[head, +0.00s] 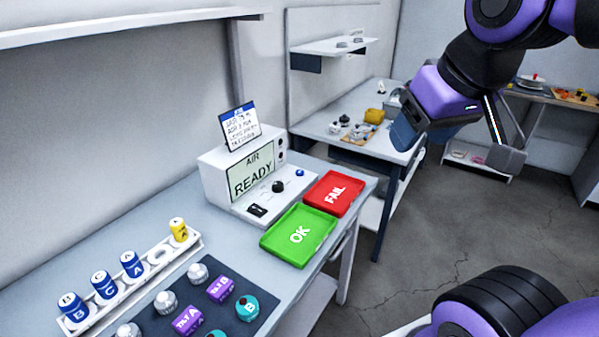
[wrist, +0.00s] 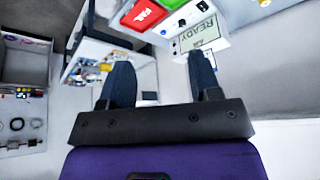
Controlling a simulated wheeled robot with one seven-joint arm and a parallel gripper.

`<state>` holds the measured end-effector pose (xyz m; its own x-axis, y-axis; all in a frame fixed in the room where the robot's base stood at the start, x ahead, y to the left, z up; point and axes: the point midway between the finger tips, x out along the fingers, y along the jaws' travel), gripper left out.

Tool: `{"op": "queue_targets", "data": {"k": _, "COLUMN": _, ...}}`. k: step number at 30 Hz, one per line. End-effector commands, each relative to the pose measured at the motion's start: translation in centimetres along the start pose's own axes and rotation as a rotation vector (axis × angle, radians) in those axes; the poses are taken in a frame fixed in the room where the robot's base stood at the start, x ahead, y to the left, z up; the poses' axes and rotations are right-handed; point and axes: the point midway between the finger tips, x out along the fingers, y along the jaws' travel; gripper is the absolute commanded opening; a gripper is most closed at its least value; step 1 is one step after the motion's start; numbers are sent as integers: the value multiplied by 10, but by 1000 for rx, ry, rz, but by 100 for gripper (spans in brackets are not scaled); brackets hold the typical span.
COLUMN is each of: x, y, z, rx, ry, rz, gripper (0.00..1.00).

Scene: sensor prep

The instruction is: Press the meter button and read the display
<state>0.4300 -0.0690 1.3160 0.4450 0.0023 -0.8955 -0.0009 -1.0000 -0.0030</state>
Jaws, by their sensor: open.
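The white meter (head: 221,187) stands at the back of the near bench. Its display (head: 252,172) reads "AIR READY". A small blue button (head: 300,173) and a black knob (head: 278,187) sit on its sloped front ledge. A note card (head: 239,127) stands on top; its small text is hard to read. My gripper (head: 460,152) is open and empty, in the air to the right of the meter and well apart from it. In the wrist view the two dark fingers (wrist: 160,85) are spread, and the meter's display (wrist: 200,33) shows upside down beyond them.
A green OK tray (head: 275,248) and a red FAIL tray (head: 350,207) lie in front of the meter. A white rack (head: 190,241) holds blue and yellow labelled cylinders. A dark mat (head: 255,320) carries several parts. A second bench (head: 318,130) stands behind; open floor lies right.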

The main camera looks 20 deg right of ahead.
Motion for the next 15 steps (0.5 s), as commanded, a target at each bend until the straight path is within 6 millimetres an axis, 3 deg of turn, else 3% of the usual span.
{"op": "queue_targets", "data": {"k": 1, "x": 0, "y": 0, "z": 0, "rx": 0, "ry": 0, "rz": 0, "gripper": 46}}
{"op": "queue_targets", "data": {"k": 7, "x": 0, "y": 0, "z": 0, "rx": 0, "ry": 0, "rz": 0, "gripper": 0}}
{"op": "queue_targets", "data": {"k": 15, "x": 0, "y": 0, "z": 0, "rx": 0, "ry": 0, "rz": 0, "gripper": 0}}
